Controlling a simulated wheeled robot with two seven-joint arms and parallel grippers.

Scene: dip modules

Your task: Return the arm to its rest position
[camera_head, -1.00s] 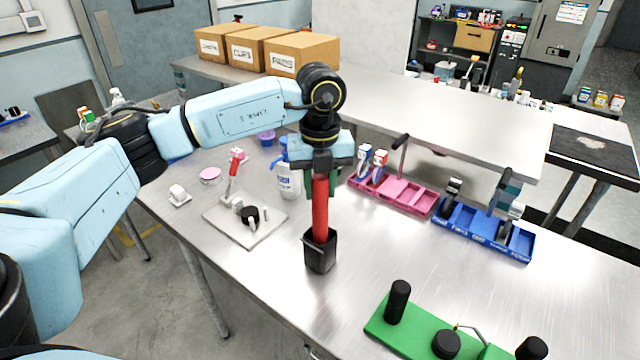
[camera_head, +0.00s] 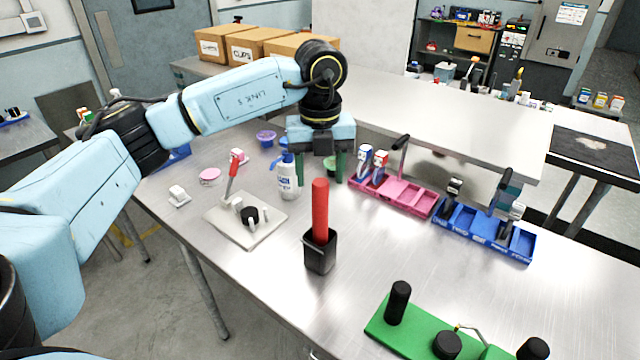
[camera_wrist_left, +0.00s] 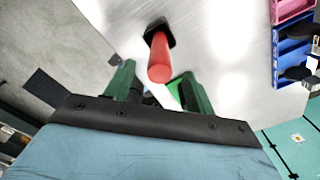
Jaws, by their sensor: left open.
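My left gripper (camera_head: 321,168) is open and empty, raised above the metal table. Its two green fingers point down and stand apart. A red stick (camera_head: 320,210) stands upright in a small black holder (camera_head: 320,252) on the table, below and nearer than the gripper. In the left wrist view the red stick (camera_wrist_left: 160,62) shows beyond the open fingers (camera_wrist_left: 155,88), apart from them, with the black holder (camera_wrist_left: 158,30) at its far end. My right gripper is not in view.
A white plate with parts (camera_head: 225,230) and a white bottle (camera_head: 287,180) stand left of the holder. A pink tray (camera_head: 425,205) and a blue tray (camera_head: 470,232) lie to the right. A green board (camera_head: 385,335) with black knobs is at the front.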

